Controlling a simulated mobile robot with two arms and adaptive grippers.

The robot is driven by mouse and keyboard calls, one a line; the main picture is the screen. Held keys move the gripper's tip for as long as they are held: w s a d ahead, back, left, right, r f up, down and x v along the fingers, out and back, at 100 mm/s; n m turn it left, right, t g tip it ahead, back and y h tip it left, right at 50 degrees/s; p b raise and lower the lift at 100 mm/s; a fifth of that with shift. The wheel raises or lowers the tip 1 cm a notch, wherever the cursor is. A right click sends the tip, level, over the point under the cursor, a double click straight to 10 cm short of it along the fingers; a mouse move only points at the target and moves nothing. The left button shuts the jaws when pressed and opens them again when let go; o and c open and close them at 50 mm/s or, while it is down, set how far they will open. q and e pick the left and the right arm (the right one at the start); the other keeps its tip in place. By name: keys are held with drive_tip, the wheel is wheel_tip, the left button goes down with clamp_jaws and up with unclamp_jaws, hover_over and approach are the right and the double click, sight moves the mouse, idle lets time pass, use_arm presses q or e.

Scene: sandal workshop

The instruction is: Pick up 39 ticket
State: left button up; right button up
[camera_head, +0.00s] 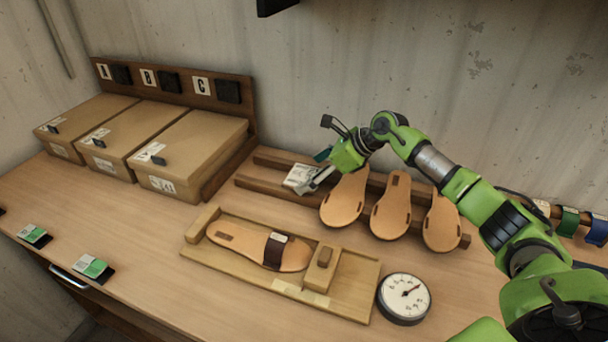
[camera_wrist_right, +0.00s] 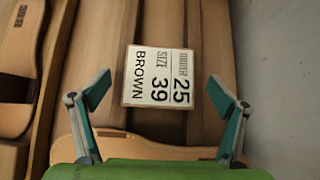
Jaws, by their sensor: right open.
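The ticket (camera_wrist_right: 157,77) is a small pale card block printed "25", "SIZE 39" and "BROWN" in the right wrist view. In the head view the ticket (camera_head: 299,178) lies at the left end of the wooden rack, left of the sandal soles. My right gripper (camera_wrist_right: 157,108) is open, with one teal-tipped finger on each side of the ticket and clear gaps between. In the head view my right gripper (camera_head: 318,176) reaches over the rack from the right, close to the ticket. My left gripper is not seen.
Several tan soles (camera_head: 390,205) lean on the rack (camera_head: 262,184) beside the ticket. A wooden jig (camera_head: 341,300) holding a strapped sandal (camera_head: 235,238) lies in front, with a round dial gauge (camera_head: 404,298) to its right. Lidded boxes (camera_head: 190,150) stand at left.

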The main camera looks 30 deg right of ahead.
drive_tip(key=shift+s, duration=0.1)
drive_tip(key=c, duration=1.2)
